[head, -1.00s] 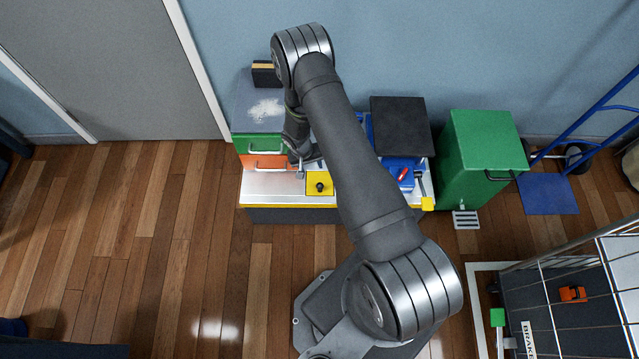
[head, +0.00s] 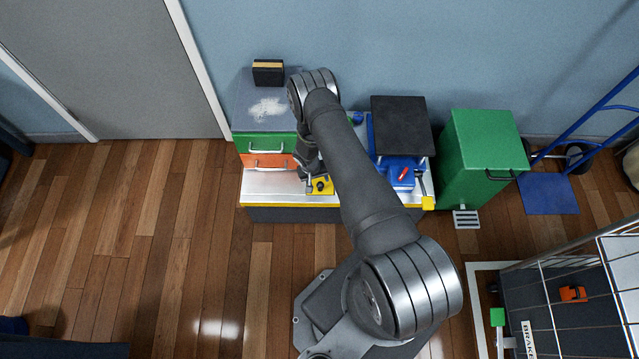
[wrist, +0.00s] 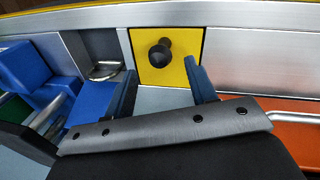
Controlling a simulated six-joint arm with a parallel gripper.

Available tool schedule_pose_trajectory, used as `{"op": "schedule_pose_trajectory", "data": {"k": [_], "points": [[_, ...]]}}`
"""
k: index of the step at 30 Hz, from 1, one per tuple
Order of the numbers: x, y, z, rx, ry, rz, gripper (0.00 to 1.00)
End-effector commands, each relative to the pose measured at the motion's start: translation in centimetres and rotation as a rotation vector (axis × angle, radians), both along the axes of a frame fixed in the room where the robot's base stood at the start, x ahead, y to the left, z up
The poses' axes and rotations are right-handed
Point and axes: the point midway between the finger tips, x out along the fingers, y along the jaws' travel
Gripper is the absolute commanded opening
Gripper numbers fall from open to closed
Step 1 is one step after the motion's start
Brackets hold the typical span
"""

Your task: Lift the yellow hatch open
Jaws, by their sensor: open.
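The yellow hatch (head: 319,187) is a square panel with a dark round knob, set in the silver worktop, and it lies flat and closed. My gripper (wrist: 162,82) is open and empty, with one blue-grey finger on each side of the knob's line. The knob looks apart from both fingers. In the head view my gripper (head: 313,183) is over the hatch and partly hides it.
Orange (head: 268,161) and green (head: 265,144) drawers with bar handles stand behind the hatch. A blue box (head: 397,178) under a dark lid (head: 401,125) is to the right, and a green bin (head: 484,150) beyond it. In the wrist view, blue blocks (wrist: 58,92) and a metal loop (wrist: 104,71) lie left of the hatch.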

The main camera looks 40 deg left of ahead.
Motion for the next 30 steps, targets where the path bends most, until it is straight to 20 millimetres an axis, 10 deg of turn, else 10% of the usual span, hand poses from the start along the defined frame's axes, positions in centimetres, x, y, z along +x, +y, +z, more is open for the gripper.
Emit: {"op": "schedule_pose_trajectory", "data": {"k": [21,30], "points": [[0.7,-0.5,-4.1,0.0,0.0,0.0,0.52],[0.7,-0.5,-4.1,0.0,0.0,0.0,0.0]]}}
